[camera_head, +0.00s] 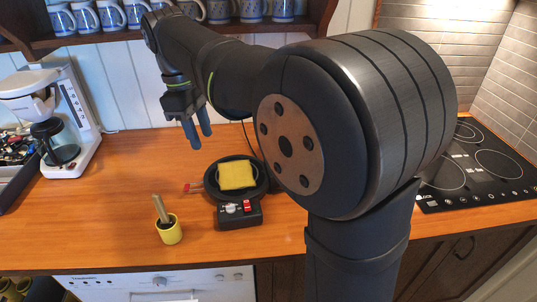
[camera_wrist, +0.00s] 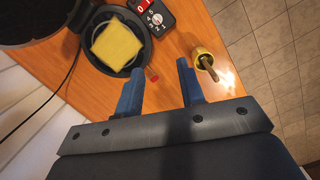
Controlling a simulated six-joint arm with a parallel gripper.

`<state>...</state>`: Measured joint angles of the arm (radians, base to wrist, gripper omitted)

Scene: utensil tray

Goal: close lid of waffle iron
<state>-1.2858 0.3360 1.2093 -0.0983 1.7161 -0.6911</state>
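The iron also shows at the upper left of the wrist view (camera_wrist: 139,75). My gripper (camera_head: 202,138) is above the counter, behind and left of the iron. Its blue fingers are apart and empty (camera_wrist: 161,70).
A yellow pot (camera_head: 171,235) with a wooden-handled tool stands front left of the iron. A coffee maker (camera_head: 75,120) is at the left and a black cooktop (camera_head: 480,165) at the right. Blue mugs line the shelf above. The counter left of the iron is clear.

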